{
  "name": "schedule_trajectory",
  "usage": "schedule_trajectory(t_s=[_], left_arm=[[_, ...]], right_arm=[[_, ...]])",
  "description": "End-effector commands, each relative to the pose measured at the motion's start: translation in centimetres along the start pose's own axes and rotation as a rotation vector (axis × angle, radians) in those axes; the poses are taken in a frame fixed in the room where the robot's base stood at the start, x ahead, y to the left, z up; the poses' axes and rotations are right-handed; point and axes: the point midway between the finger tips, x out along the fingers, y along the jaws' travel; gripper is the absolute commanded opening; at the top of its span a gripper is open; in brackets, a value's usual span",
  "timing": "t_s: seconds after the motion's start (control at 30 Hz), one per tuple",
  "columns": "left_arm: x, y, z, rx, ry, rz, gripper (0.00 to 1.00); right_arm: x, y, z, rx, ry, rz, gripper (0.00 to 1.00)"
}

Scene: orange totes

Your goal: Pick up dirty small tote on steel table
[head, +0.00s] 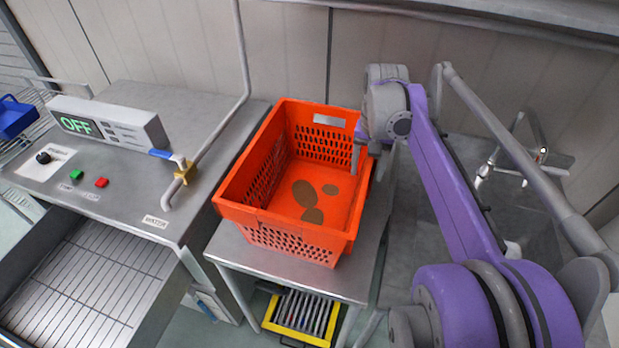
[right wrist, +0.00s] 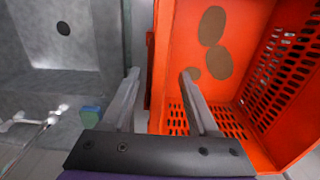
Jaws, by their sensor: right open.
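The small orange tote (head: 290,241) stands upright on the steel table (head: 283,266), with brown dirt patches on its inside floor. It fills the right side of the right wrist view (right wrist: 176,62). My right gripper (head: 362,158) is at the tote's right wall, near the far right corner. In the right wrist view my right gripper (right wrist: 160,75) is open, with one finger over the tote's inside and the other outside, the wall between them. I cannot tell whether either finger touches the wall. My left gripper is not in view.
A washing machine with an OFF display (head: 100,124) and a pipe stands to the left. A sink (head: 440,215) with a faucet lies to the right, and a green-blue sponge (right wrist: 91,116) sits near it. A yellow-framed rack (head: 299,318) is below the table.

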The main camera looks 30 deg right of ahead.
Motion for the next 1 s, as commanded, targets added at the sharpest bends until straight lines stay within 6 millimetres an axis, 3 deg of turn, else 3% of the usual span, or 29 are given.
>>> schedule_trajectory(t_s=[0.13, 0.37, 0.7, 1.0], left_arm=[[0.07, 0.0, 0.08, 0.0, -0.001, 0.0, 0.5], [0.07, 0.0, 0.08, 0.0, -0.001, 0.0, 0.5], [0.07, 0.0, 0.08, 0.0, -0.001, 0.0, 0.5], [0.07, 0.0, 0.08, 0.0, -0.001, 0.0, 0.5]], right_arm=[[1.49, -0.02, -0.01, -0.001, 0.0, 0.0, 0.6], [1.62, -0.03, -0.02, 0.0, 0.0, 0.0, 0.6], [1.59, -0.02, -0.01, 0.0, 0.0, 0.0, 0.01], [1.58, -0.02, -0.01, 0.0, 0.0, 0.0, 0.0]])
